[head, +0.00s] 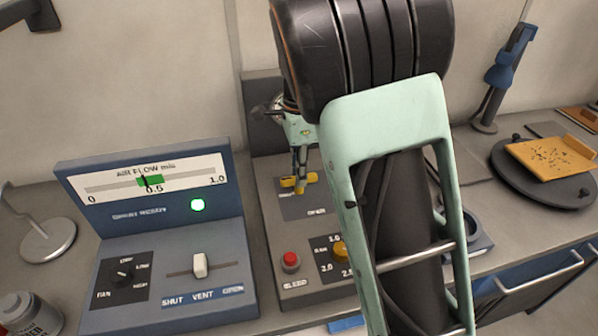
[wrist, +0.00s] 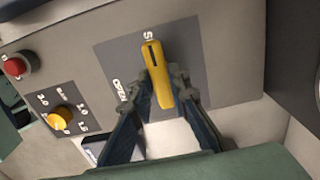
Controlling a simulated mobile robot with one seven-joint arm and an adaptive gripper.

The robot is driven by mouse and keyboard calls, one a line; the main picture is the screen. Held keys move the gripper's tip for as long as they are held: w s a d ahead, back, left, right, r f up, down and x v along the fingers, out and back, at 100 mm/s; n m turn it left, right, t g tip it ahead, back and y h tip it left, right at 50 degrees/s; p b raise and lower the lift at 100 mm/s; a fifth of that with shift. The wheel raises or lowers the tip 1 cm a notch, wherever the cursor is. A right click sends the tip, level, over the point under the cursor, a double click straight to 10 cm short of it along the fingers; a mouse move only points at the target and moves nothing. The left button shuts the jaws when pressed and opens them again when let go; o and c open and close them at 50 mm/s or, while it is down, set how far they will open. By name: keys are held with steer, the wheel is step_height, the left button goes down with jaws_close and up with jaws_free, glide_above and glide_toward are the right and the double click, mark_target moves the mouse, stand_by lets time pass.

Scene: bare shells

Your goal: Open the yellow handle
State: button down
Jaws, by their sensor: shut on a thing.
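The yellow handle (wrist: 152,58) is a lever on a dark grey plate (wrist: 110,55) on the front of a grey panel. In the wrist view its upper end, with a dark slot, lies by a partly hidden label starting with "S". An "OPEN" label is to its left. My gripper (wrist: 164,82) is shut on the handle, one finger on each side of its lower part. In the head view the handle (head: 312,178) is a small yellow bar below my gripper (head: 299,172). My arm hides part of the panel there.
A red bleed button (head: 290,261) and a yellow knob (head: 340,250) sit on the same panel. A blue flow console (head: 160,240) with a white slider and lit green lamp stands left. A round dark turntable (head: 550,185) with an orange board is right.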

steer(key=shift+n, duration=0.4)
steer(key=n+p, duration=0.1)
steer(key=n, duration=0.2)
steer(key=shift+r+n, duration=0.1)
steer(key=shift+n, duration=0.3)
steer(key=n, duration=0.4)
steer(key=shift+p, duration=0.3)
steer(key=n, duration=0.5)
steer(key=shift+n, duration=2.2)
steer(key=shift+p, duration=0.3)
steer(key=c, duration=1.8)
jaws_free()
steer(key=shift+c, duration=0.2)
